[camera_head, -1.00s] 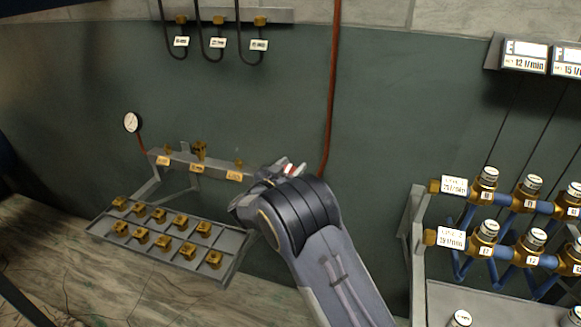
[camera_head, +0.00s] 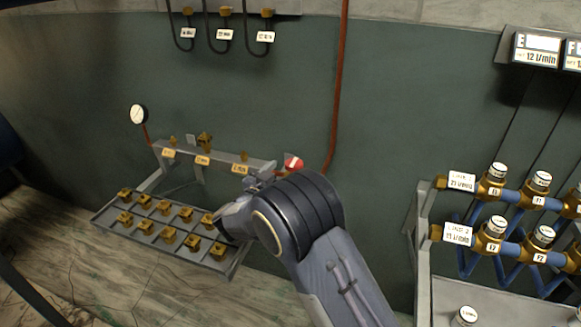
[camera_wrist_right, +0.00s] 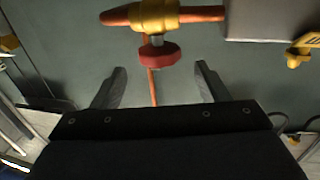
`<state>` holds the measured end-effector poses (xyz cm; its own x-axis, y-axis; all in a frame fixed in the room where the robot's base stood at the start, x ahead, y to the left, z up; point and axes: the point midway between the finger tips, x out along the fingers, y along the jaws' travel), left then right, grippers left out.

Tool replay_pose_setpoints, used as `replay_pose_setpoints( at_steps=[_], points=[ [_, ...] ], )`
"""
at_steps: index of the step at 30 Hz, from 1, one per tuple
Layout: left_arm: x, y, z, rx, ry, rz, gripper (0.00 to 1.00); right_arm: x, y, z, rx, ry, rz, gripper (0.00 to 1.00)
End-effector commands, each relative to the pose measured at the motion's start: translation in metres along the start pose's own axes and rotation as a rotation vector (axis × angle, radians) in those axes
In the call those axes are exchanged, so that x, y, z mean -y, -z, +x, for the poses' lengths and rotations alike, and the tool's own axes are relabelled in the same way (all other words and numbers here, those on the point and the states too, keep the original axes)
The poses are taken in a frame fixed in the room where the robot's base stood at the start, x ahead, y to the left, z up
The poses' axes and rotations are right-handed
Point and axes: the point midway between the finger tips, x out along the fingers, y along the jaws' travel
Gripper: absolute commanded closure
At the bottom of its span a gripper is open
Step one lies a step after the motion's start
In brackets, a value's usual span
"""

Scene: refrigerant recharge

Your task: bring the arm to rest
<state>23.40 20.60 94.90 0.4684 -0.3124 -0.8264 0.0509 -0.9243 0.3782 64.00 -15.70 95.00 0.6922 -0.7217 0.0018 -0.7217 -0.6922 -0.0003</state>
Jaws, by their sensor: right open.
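My right arm comes up from the bottom of the head view, and its wrist hides most of the gripper there. In the right wrist view my right gripper (camera_wrist_right: 157,85) is open, with nothing between its two fingers. A red knob (camera_wrist_right: 158,55) on a brass valve (camera_wrist_right: 153,15) sits just beyond the fingertips, apart from them. The valve is on a copper-coloured pipe. In the head view a red part with a white mark (camera_head: 293,163) shows just above my wrist. My left gripper is not in view.
A tray (camera_head: 243,250) of several brass fittings lies left of my wrist, below a grey bracket (camera_head: 222,166) with tags. A gauge (camera_head: 137,114) is at the far left. A rack of valves on blue pipes (camera_head: 520,251) stands at right.

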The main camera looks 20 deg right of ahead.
Motion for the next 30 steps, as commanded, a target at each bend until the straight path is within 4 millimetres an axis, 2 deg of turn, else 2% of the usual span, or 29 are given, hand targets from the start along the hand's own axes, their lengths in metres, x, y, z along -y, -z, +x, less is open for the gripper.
replay_pose_setpoints(
  at_steps=[3, 11, 16, 21, 23, 26, 30],
  points=[
    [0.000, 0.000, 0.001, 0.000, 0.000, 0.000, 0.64, 0.000, 0.000, -0.007, 0.001, 0.001, 0.000, 0.32],
    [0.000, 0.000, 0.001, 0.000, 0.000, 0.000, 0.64, 0.000, 0.000, -0.008, 0.001, 0.000, 0.000, 0.32],
    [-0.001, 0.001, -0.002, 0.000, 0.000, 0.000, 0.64, -0.005, 0.011, 0.005, 0.047, 0.046, 0.043, 0.32],
    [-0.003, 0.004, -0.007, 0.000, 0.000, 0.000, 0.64, -0.018, 0.040, 0.029, 0.209, 0.232, 0.179, 0.32],
    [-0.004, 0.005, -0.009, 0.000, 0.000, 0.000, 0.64, -0.027, 0.054, 0.032, 0.282, 0.326, 0.238, 0.32],
    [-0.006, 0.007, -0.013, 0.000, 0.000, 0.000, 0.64, -0.047, 0.078, 0.024, 0.408, 0.492, 0.322, 0.32],
    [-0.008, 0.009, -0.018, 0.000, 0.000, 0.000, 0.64, -0.086, 0.107, -0.015, 0.572, 0.714, 0.380, 0.32]
  ],
)
